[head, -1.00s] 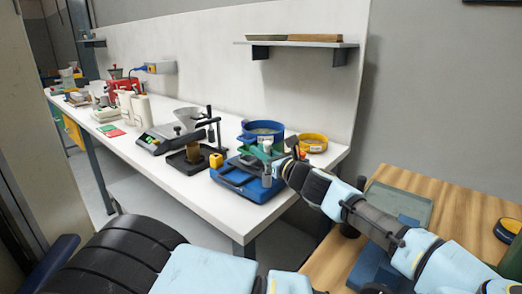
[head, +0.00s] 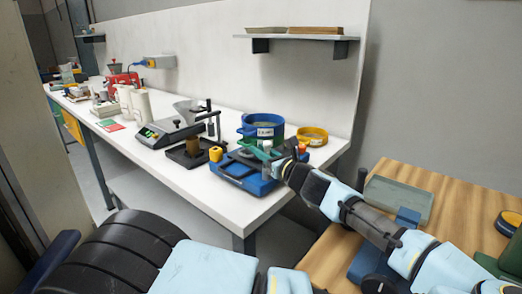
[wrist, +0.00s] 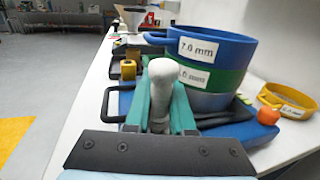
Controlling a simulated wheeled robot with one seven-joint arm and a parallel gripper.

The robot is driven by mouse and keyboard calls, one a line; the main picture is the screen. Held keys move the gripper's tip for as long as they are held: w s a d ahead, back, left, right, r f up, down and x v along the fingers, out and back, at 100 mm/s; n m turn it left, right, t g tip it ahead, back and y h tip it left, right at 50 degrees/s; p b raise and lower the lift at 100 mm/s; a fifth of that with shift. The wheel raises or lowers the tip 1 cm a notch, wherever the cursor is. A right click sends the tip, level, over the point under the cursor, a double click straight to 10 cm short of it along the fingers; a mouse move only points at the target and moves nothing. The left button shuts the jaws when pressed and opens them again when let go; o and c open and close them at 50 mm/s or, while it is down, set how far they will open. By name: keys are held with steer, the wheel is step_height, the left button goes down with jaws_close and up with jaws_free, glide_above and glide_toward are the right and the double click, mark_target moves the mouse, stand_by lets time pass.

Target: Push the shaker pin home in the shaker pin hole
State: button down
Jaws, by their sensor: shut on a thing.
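The shaker is a blue base (head: 236,176) on the white bench, with black bars, also in the wrist view (wrist: 243,138). My gripper (head: 262,152) is over its right end. In the wrist view its teal fingers (wrist: 160,88) are shut on the shaker pin (wrist: 161,92), a pale grey rod with a rounded head, seen upright between them. The pin's lower end is hidden by the gripper's dark front plate. The shaker pin hole does not show, so I cannot tell how far the pin is in.
A sieve stack (head: 262,126), blue over green over grey, stands close behind my gripper. An orange knob (wrist: 294,114) and a yellow sieve (head: 312,137) are to the right. A yellow-topped block (head: 215,154) and a scale (head: 170,132) are to the left.

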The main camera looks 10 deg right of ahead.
steer(key=shift+f, duration=0.55)
steer(key=c, duration=0.7)
jaws_free()
steer(key=b+v, duration=0.3)
steer(key=v, duration=0.8)
steer(key=shift+f, duration=0.1)
